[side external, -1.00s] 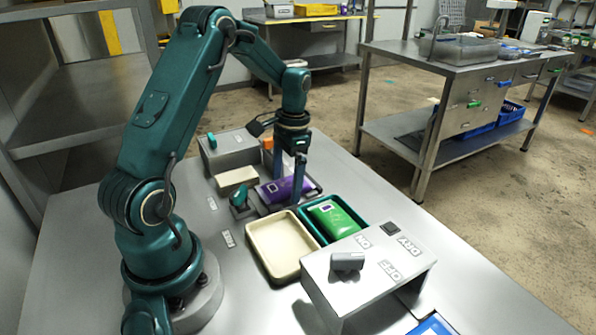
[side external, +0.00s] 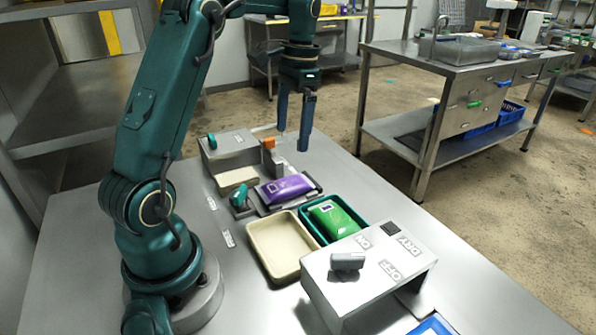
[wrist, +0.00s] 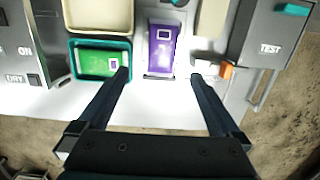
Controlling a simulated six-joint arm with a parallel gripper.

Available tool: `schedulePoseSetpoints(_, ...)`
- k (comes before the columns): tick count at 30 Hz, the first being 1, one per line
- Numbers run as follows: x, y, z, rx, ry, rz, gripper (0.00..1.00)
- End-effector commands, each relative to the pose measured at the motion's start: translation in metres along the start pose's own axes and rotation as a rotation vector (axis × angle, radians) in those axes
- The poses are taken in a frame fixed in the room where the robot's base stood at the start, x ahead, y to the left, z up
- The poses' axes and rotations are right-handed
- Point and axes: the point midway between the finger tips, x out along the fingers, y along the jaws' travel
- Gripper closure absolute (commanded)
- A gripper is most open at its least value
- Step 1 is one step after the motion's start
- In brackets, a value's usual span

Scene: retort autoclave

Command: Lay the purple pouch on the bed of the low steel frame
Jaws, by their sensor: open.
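The purple pouch (side external: 285,188) lies flat on the bed of the low steel frame (side external: 313,191), whose edges show around the pouch. In the wrist view the pouch (wrist: 160,50) lies lengthwise within the frame, ahead of my fingers. My gripper (side external: 295,143) is open and empty, raised well above the table and beyond the frame's far side. In the wrist view my gripper (wrist: 160,74) shows its two fingers spread wide, with nothing between them touching either finger.
A green pouch (side external: 337,219) lies in a teal tray (side external: 312,229) beside an empty cream tray (side external: 272,268). A grey switch housing (side external: 368,262) stands at the front. A grey box (side external: 228,156) and an orange piece (side external: 268,143) stand behind the frame.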

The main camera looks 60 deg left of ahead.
Motion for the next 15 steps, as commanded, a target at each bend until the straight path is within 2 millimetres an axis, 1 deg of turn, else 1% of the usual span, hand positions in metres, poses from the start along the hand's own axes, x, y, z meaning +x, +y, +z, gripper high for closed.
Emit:
schedulePoseSetpoints(5,-0.023,0.037,0.011,0.009,0.092,-0.042,0.0)
schedulePoseSetpoints(9,-0.036,0.075,0.029,0.01,0.199,-0.069,0.0)
schedulePoseSetpoints(13,-0.04,0.107,0.051,0.01,0.301,-0.075,0.0)
schedulePoseSetpoints(15,-0.038,0.122,0.065,0.009,0.355,-0.071,0.0)
